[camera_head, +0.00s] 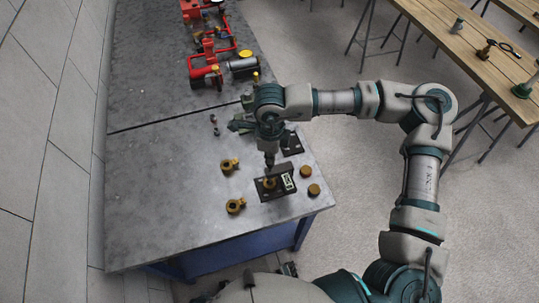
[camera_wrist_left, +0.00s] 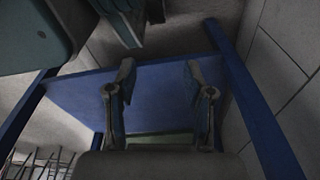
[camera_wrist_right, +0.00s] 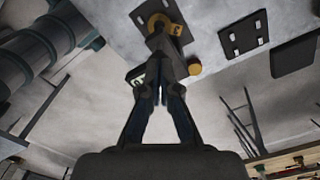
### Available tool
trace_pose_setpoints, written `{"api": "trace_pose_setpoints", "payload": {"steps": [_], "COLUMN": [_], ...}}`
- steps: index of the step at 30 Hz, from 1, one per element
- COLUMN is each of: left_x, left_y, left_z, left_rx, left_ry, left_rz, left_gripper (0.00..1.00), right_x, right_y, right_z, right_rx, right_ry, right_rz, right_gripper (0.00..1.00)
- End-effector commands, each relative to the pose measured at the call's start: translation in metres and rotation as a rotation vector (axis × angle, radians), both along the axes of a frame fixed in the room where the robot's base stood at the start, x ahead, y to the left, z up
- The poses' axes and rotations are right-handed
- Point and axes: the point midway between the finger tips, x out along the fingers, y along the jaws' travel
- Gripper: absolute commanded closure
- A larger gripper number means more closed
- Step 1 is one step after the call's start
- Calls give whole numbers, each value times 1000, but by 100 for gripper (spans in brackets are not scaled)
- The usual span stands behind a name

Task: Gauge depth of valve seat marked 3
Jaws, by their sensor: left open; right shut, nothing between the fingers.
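A brass valve seat (camera_head: 269,183) sits on a dark plate (camera_head: 265,195) near the table's front right corner. It also shows as a brass ring (camera_wrist_right: 155,20) in the right wrist view, partly hidden by my fingers. My right gripper (camera_head: 270,163) points down, shut and empty, with its tips right over or at the seat; I cannot tell whether they touch. A pale label or display (camera_head: 289,183) with a dark marking stands beside the seat; the marking is too small to read. My left gripper (camera_wrist_left: 158,75) is open and empty, facing the blue table frame.
Two brass ringed parts (camera_head: 229,166) (camera_head: 235,206) lie left of the plate. Two round brass pieces (camera_head: 305,171) (camera_head: 314,190) lie right. Another dark plate (camera_head: 292,146) lies behind. A red pumpset (camera_head: 213,50) stands farther back. The table's left side (camera_head: 155,190) is clear.

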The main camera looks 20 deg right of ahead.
Motion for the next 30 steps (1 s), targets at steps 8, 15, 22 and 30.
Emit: {"api": "trace_pose_setpoints", "payload": {"steps": [8, 15, 22, 30], "left_x": [5, 9, 13, 17], "left_y": [-1, -1, -2, -2], "left_z": [4, 9, 13, 18], "left_rx": [-1, 0, -1, -1], "left_ry": [-3, -5, -7, -10], "left_rz": [1, 2, 3, 3], "left_gripper": [48, 48, 48, 48], "right_x": [0, 0, 0, 0], "right_y": [0, 0, 0, 0], "right_z": [-4, -7, -10, -12], "right_rx": [0, 0, 0, -1], "right_ry": [0, 0, 0, 0], "right_rz": [0, 0, 0, 0], "right_gripper": [100, 100, 100, 100]}}
